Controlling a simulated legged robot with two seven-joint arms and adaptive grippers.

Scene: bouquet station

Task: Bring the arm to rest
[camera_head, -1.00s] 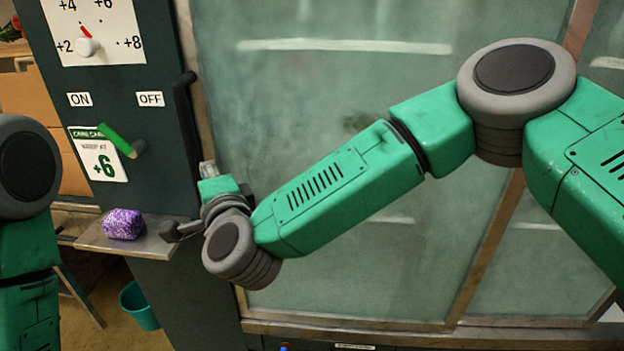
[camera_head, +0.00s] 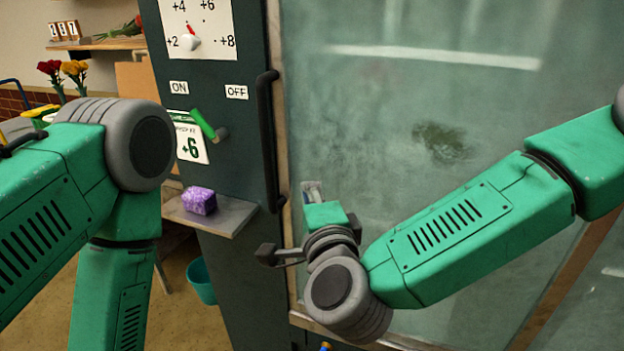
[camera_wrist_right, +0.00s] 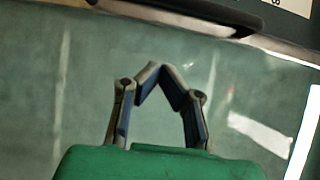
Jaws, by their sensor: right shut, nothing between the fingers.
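My right gripper (camera_head: 312,190) is in front of the glass door (camera_head: 420,110), just right of the dark vertical handle (camera_head: 267,140). Its blue-lined fingers meet at the tips in the right wrist view (camera_wrist_right: 159,76), with nothing between them. My right arm (camera_head: 450,235) reaches in from the right, bent at the wrist. Part of my left arm (camera_head: 60,200) shows at the left; its gripper is out of view.
A purple block (camera_head: 199,201) sits on a small shelf (camera_head: 232,216) left of the handle. Above are a green lever (camera_head: 203,124) and a dial (camera_head: 190,41). A teal bucket (camera_head: 201,281) stands below. Flowers (camera_head: 74,72) are at the back left.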

